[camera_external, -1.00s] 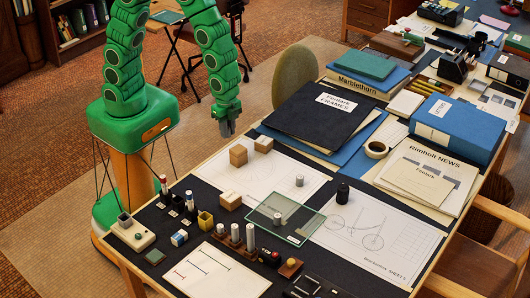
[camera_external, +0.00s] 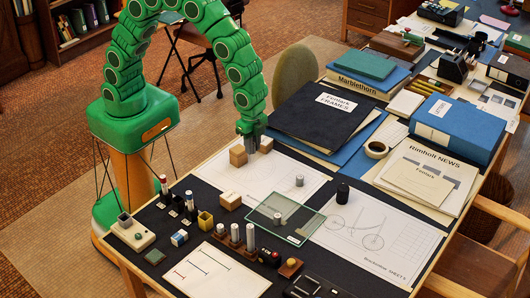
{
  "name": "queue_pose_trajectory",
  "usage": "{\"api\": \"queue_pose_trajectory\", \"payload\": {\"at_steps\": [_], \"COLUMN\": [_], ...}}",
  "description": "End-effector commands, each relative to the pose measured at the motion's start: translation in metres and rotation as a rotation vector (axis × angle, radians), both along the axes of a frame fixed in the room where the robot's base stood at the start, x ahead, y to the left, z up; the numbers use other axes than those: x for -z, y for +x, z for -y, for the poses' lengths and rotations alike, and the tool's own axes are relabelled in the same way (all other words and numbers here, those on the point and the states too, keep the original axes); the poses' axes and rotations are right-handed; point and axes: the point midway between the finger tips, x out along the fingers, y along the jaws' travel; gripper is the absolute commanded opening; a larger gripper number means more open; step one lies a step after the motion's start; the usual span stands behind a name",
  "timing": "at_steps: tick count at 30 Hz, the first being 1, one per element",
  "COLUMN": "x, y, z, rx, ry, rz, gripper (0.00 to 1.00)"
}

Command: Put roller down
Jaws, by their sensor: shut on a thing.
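My gripper (camera_external: 251,146) is low at the far left part of the desk, between two wooden blocks, pointing down. It is shut on the roller (camera_external: 250,151), a small grey piece at the fingertips, mostly hidden by the fingers. I cannot tell whether the roller touches the drawing sheet (camera_external: 235,181). One wooden block (camera_external: 238,156) is just left of the gripper and the other (camera_external: 266,145) just right; I cannot tell whether either is touched. Similar grey metal cylinders stand on the sheet (camera_external: 299,181) and at the glass plate (camera_external: 277,219).
A third wooden block (camera_external: 230,200) lies nearer the front. A clear glass plate (camera_external: 300,233) and a black cylinder (camera_external: 342,194) are to the right. Several upright posts (camera_external: 235,233) stand in front. A dark folder (camera_external: 316,113) lies behind. The middle of the sheet is clear.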

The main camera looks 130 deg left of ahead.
Motion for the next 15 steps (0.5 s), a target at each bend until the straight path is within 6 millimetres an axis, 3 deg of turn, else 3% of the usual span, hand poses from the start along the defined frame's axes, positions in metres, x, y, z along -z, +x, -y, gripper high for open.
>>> {"api": "queue_pose_trajectory", "payload": {"at_steps": [3,9,15], "x": [0.000,0.000,-0.001], "y": [0.028,0.064,0.081], "z": [0.015,0.039,0.054], "rx": [0.009,0.024,0.033], "ry": [-0.002,-0.013,-0.022], "rz": [0.000,0.004,0.004], "gripper": [0.00,0.00,0.00]}}
